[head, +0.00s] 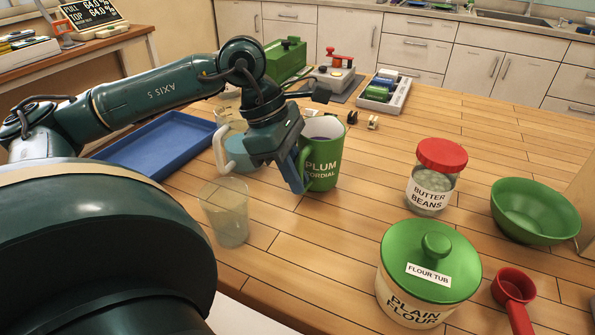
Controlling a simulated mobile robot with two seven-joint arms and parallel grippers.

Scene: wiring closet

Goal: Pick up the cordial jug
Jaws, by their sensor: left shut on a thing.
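The cordial jug (325,157) is a green jug with the words "PLUM CORDIAL" on its side. It stands upright near the middle of the wooden table in the head view. My left gripper (298,178) is at the jug's left side, with a blue finger in front of the jug's wall. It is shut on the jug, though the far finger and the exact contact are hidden. Part of the jug's left side is hidden behind the gripper. My right gripper is not in view.
A clear glass (226,214) and a light blue jug (240,155) stand close to the left gripper. A blue tray (150,150) lies behind my arm. The butter beans jar (432,180), flour tub (425,275), red scoop (513,290) and green bowl (534,212) are at right.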

